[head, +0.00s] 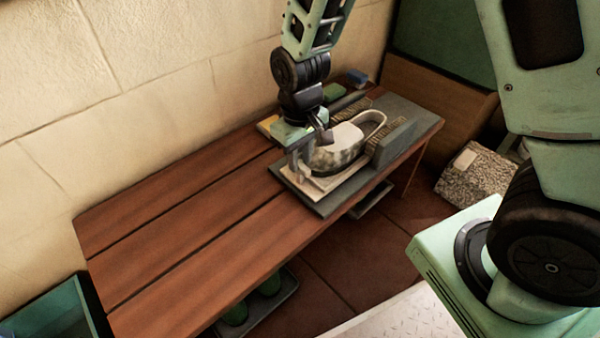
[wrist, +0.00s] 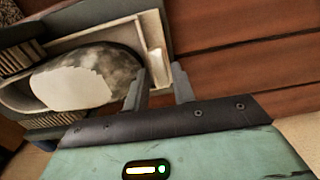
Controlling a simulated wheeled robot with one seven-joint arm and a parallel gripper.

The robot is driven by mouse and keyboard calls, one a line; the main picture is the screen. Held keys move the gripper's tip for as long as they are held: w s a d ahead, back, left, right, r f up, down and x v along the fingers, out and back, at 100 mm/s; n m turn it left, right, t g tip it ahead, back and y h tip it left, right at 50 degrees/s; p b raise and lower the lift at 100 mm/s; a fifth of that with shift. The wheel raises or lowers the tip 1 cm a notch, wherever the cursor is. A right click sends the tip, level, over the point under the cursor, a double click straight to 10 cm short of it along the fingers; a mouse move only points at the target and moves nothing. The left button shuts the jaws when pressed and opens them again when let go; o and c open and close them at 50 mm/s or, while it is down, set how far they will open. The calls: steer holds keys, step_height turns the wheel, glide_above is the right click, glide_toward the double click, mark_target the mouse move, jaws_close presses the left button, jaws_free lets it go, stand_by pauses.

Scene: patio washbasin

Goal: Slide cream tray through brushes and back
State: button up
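The cream tray (head: 318,188) lies flat on a dark grey base (head: 345,203) on the wooden bench. A mottled grey, boat-shaped vessel with a white patch (wrist: 72,85) rests on it. A pale upright handle (wrist: 157,65) stands near the tray's end. Brush rows (head: 384,134) lie farther along the base; in the wrist view bristles (wrist: 14,60) show on both sides of the vessel's far end. My gripper (head: 301,165) is over the tray's near end, fingers apart with the handle in line between them. I cannot tell whether they touch it.
A grey upright wall (head: 397,143) stands along the base's right side. A green block (head: 334,91) and a blue item (head: 358,76) lie behind. The bench (head: 190,230) is clear to the left. A teal bin (head: 55,312) stands at lower left, a speckled stone block (head: 475,172) at right.

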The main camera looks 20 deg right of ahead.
mark_target(300, 164)
steer(key=shift+f+b, duration=0.5)
steer(key=shift+f, duration=1.25)
jaws_close()
steer(key=w+d+p, duration=0.1)
steer(key=d+p, duration=0.1)
steer(key=d, duration=0.3)
steer(key=w+d+p, duration=0.1)
steer(key=w+d, duration=0.1)
steer(key=d, duration=0.3)
steer(key=w+d+p, duration=0.2)
steer(key=d, duration=0.3)
steer(key=shift+d+p, duration=0.35)
steer(key=shift+w+d, duration=0.1)
jaws_free()
